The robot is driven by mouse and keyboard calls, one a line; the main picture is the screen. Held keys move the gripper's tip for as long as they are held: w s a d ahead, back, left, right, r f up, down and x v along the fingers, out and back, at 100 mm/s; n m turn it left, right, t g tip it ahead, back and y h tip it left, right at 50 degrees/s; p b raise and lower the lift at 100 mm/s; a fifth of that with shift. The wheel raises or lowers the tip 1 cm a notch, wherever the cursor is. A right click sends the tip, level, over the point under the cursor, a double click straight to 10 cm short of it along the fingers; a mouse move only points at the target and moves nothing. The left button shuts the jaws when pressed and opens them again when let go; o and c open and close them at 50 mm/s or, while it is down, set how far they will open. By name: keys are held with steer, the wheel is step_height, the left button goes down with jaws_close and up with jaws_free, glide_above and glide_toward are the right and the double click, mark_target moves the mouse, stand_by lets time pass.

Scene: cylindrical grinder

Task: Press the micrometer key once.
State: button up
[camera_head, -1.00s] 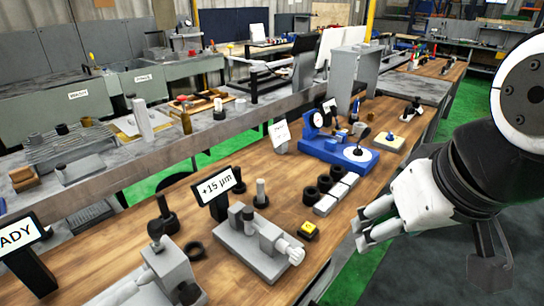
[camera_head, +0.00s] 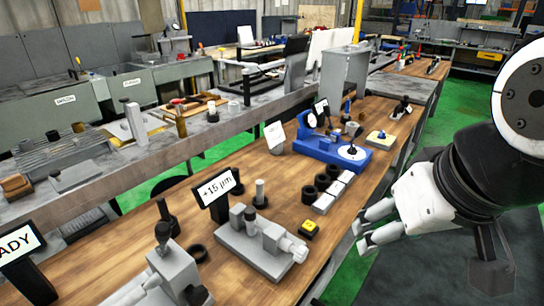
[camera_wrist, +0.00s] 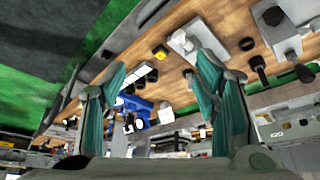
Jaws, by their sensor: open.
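The micrometer key is a small black block with a yellow top (camera_head: 309,228), on the wooden bench beside a grey micrometer fixture (camera_head: 262,244). A display reading "+15 µm" (camera_head: 217,187) stands behind the fixture. My gripper (camera_head: 362,236) is right of the key, apart from it, over the bench's right edge, with its fingers spread and nothing between them. In the wrist view the key (camera_wrist: 161,51) shows beyond the spread teal fingers (camera_wrist: 160,80), with the grey fixture (camera_wrist: 188,42) to its right.
A blue gauge (camera_head: 333,147), black rings (camera_head: 318,187) and pale blocks (camera_head: 330,194) stand farther back. A "READY" display (camera_head: 22,243) and a second grey fixture (camera_head: 165,265) are at front left. Green floor is to the right.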

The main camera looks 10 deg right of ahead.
jaws_close()
stand_by(1.3)
